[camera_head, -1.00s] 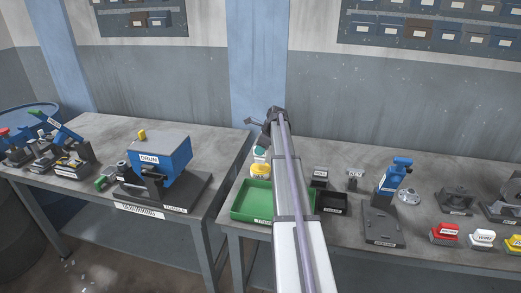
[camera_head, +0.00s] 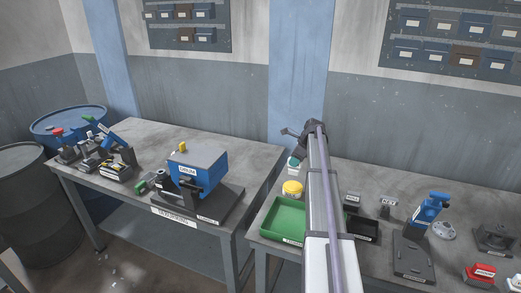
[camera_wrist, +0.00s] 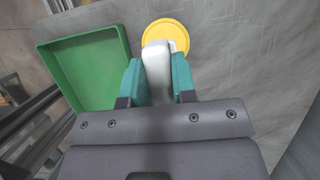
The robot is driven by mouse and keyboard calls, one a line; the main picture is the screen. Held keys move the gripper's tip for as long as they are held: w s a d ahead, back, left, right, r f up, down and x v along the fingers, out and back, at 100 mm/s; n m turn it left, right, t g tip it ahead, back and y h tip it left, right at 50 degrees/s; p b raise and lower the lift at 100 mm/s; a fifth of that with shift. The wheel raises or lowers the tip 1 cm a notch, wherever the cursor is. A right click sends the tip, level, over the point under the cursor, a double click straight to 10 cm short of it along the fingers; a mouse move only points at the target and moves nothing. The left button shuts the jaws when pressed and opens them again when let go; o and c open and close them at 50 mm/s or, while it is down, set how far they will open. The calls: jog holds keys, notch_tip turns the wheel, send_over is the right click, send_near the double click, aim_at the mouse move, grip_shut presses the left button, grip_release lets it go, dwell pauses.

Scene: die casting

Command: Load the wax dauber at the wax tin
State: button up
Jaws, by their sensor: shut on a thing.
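My gripper (camera_wrist: 157,76) has teal fingers shut on a pale, whitish piece (camera_wrist: 157,62), probably the wax dauber. Its full shape is hidden by the fingers and foreshortened. A round yellow-topped tin (camera_wrist: 168,34), probably the wax tin, lies just beyond it in the wrist view, and the pale piece overlaps its lower edge. In the head view my gripper (camera_head: 293,163) hangs just above or behind the yellow tin (camera_head: 292,188), at the left end of the right bench. I cannot tell whether the held piece touches the tin.
A green tray (camera_head: 284,218) sits in front of the tin; it also shows in the wrist view (camera_wrist: 88,70). A black bin (camera_head: 362,230), a blue upright tool (camera_head: 430,207) and small labelled parts stand to the right.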

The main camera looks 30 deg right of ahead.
aim_at(294, 174)
jog(key=shift+f, duration=0.15)
notch_tip(294, 174, down, 6)
jog(key=b, duration=0.6)
jog(key=shift+f+b, duration=0.4)
jog(key=shift+b, duration=0.15)
dwell(1.5)
notch_tip(294, 174, up, 7)
jog(key=p, duration=0.7)
jog(key=shift+r, duration=0.1)
dwell(0.4)
